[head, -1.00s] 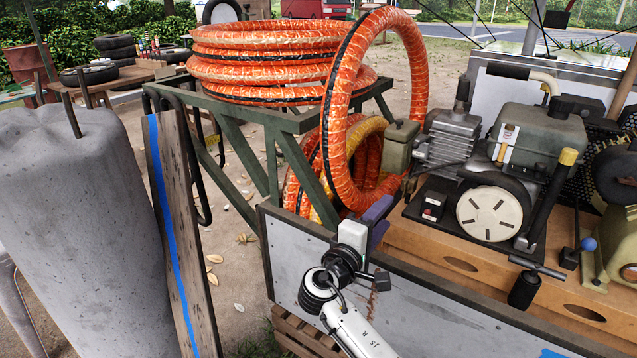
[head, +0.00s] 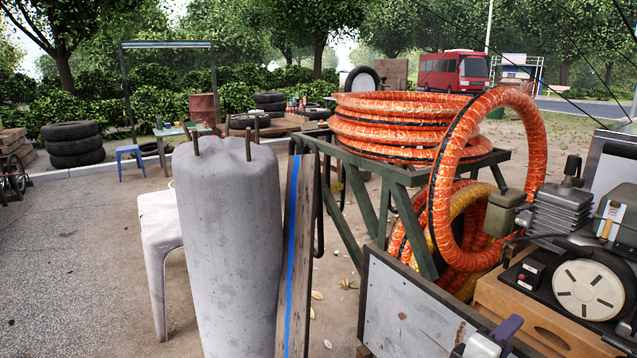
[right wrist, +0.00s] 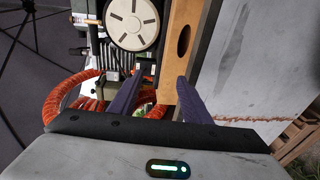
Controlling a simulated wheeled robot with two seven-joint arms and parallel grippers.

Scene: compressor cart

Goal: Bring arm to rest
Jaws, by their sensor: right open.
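My right gripper (head: 505,327) shows at the bottom edge of the head view, in front of the cart's grey side panel (head: 405,318). Only its pale body and purple finger parts show there; most of the arm is cut off. In the right wrist view, the two purple fingers of the right gripper (right wrist: 159,80) stand apart with nothing between them. The compressor's round pale cover (right wrist: 132,22) and the wooden board (right wrist: 178,42) lie beyond the fingers. My left gripper is not in view.
An orange hose coil (head: 410,128) sits on a green frame (head: 388,172), with a loop hanging over the right side. The compressor (head: 588,287) is at right. A concrete pillar (head: 228,240) and a blue-striped plank (head: 293,255) stand at centre left. Paving at left is open.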

